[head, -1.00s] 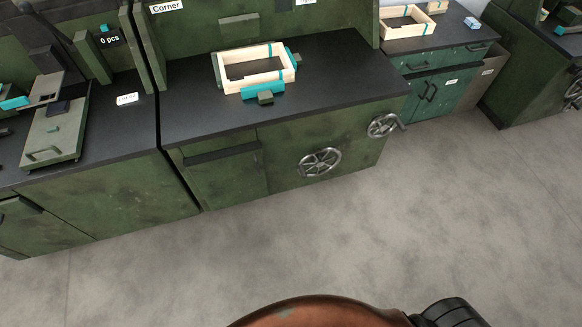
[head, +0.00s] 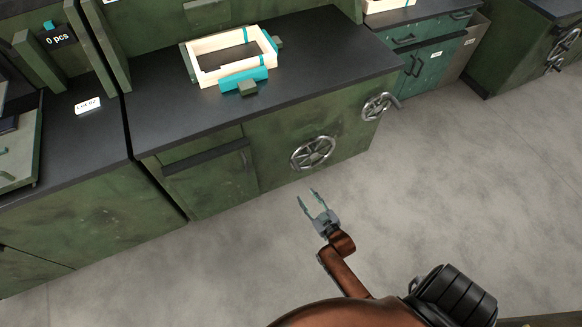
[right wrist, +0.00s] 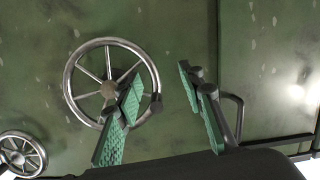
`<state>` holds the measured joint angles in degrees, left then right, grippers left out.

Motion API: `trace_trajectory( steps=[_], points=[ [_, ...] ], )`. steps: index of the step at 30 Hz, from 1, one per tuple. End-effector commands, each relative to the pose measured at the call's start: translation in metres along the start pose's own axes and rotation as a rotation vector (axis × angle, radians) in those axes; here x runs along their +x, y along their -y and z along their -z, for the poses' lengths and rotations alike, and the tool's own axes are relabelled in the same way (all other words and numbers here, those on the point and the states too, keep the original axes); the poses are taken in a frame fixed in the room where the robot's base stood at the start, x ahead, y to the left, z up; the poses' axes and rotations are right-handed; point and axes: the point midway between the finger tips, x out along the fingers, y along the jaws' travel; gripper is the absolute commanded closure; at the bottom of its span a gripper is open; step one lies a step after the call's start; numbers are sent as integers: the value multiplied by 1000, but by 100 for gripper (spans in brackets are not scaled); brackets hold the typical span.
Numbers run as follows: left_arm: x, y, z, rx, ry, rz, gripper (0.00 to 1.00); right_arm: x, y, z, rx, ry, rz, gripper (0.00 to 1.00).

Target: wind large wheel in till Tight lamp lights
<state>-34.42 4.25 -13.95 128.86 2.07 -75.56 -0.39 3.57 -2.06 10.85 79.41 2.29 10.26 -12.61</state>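The large spoked metal wheel (head: 312,153) is on the green cabinet front below the bench top. In the right wrist view the large wheel (right wrist: 108,89) shows its rim, spokes, hub and a dark handle knob on the rim. My right gripper (head: 308,196) is open and empty, in front of the cabinet and below the wheel in the head view. In the right wrist view its spread, green-padded fingers (right wrist: 160,80) overlap the wheel's lower right side; I cannot tell any contact. My left gripper is out of view. I cannot make out a Tight lamp.
A smaller wheel (head: 378,107) with a handle is at the cabinet's right end. A wooden crate frame (head: 203,75) with teal clamps (head: 243,78) sits on the black bench top (head: 165,120). The grey floor (head: 450,170) in front is clear.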

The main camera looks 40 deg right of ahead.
Motion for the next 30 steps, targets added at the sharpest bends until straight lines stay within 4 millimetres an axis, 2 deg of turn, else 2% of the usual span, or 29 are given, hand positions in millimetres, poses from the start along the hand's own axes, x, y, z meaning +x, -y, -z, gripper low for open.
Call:
trace_trajectory(
  steps=[1, 3, 7, 11, 21, 30],
  points=[
    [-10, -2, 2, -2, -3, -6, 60, 12, -5, 16, 1, -67, -28, 64],
    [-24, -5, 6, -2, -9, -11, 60, 21, -13, 40, 1, -143, -61, 64],
    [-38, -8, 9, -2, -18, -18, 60, 29, -22, 65, -3, -218, -94, 64],
    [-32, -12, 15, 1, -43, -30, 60, 39, -24, 72, -4, -233, -100, 64],
    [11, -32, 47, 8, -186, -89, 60, 85, -28, 80, -4, -229, -98, 64],
    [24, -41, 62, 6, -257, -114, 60, 104, -30, 87, -2, -229, -98, 64]
  ],
)
